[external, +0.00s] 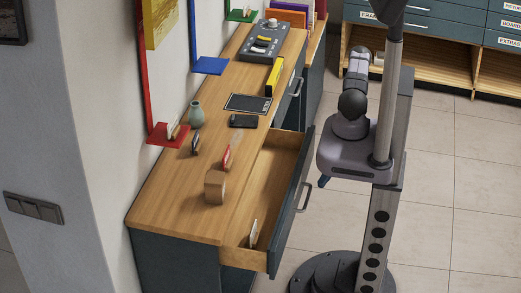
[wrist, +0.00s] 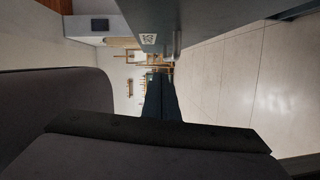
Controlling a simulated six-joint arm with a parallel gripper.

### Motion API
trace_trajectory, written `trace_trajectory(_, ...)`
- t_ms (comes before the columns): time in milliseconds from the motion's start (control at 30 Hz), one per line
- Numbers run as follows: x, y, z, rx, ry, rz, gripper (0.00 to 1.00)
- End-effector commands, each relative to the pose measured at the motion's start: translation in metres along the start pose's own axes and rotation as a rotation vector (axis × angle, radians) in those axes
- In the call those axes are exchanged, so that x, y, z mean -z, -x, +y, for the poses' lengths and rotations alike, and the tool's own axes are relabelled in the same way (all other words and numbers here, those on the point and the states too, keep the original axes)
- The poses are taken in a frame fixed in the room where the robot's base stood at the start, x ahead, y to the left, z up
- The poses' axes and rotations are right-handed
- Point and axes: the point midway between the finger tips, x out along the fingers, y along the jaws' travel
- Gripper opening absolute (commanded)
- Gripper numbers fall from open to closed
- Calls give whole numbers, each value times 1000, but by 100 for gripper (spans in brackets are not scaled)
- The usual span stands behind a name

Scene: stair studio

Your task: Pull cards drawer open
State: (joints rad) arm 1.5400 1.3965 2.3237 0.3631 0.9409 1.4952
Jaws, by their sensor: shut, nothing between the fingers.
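A dark blue-grey desk drawer (external: 289,205) at the near end of the desk stands pulled out, its wooden inside showing. I cannot read which drawer is the cards one. The open drawer's front has a metal bar handle (external: 305,196). A small pale item (external: 253,231) stands inside near its front end. My gripper (external: 323,181) is just right of the handle and looks apart from it. In the wrist view my shut, dark blue gripper (wrist: 160,82) points away below a grey panel with a small white label (wrist: 148,39).
A second drawer with a handle (external: 296,88) is shut farther back. The desktop (external: 165,205) holds a wooden block (external: 215,187), a green vase (external: 196,114), a black phone-like item (external: 243,121) and a control box (external: 265,42). Tiled floor (external: 430,190) is clear on the right.

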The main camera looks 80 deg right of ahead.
Motion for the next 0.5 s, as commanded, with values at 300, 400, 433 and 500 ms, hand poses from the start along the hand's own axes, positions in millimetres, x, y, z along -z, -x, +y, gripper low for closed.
trace_trajectory(300, 42, 64, 60, 49, 220, 549, 0)
trace_trajectory(400, 45, 95, 79, 58, 279, 770, 0)
trace_trajectory(433, 44, 104, 85, 62, 295, 837, 0)
trace_trajectory(500, 39, 126, 101, 68, 327, 996, 0)
